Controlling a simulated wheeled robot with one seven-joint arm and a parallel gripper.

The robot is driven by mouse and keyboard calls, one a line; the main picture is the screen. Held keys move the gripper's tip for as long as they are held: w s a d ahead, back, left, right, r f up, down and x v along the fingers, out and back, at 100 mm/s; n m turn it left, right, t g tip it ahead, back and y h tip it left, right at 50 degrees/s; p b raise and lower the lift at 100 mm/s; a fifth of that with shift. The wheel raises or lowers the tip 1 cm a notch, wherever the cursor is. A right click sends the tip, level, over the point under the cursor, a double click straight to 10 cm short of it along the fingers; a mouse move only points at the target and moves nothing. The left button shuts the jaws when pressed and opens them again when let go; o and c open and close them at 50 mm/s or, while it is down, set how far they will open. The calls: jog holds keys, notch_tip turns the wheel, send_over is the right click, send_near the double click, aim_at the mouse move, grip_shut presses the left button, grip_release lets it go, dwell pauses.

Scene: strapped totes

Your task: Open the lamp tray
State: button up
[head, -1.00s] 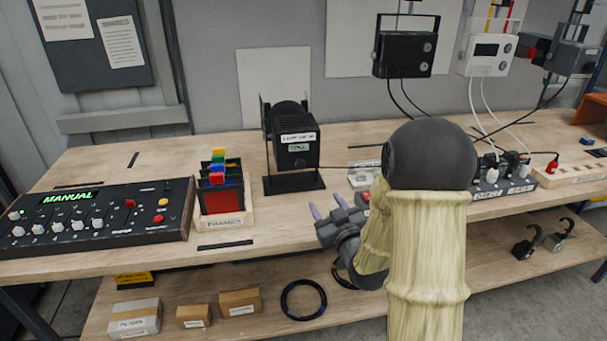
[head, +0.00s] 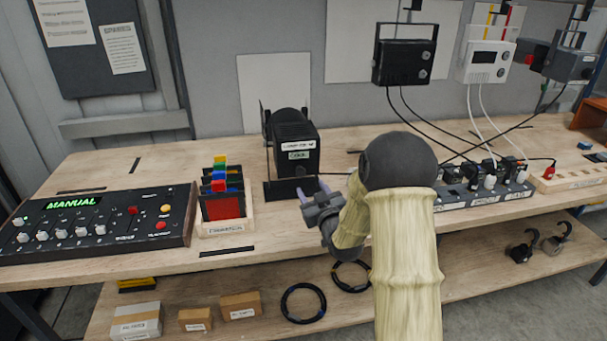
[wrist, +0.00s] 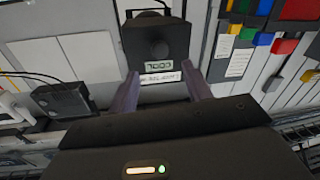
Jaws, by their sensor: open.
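The black lamp housing (head: 293,148) stands on the bench, with white and green labels on its near face and a dark base plate under it. In the wrist view the lamp (wrist: 156,42) appears upside down, straight ahead between the fingers, with a round knob on its labelled face. No gap at the tray shows. My gripper (head: 312,190) is in front of the lamp's lower right. Its two purple fingers are apart and empty, and they also show in the wrist view (wrist: 160,88). I cannot tell whether a fingertip touches the lamp.
A control desk (head: 95,222) and a rack of coloured filters (head: 223,205) stand to the left. Power strips with plugs (head: 485,193) stand to the right. A black unit (head: 404,55) and a white unit (head: 487,58) hang behind with dangling cables. Boxes and cable coils lie on the lower shelf.

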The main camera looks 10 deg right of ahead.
aim_at(301, 174)
jog(key=w, duration=0.2)
jog(key=w+p, duration=0.1)
jog(key=w, duration=0.2)
jog(key=w+a, duration=0.1)
jog(key=w, duration=0.1)
jog(key=shift+w+p, duration=0.35)
jog(key=shift+p, duration=0.05)
grip_shut()
jog(key=shift+a, duration=0.1)
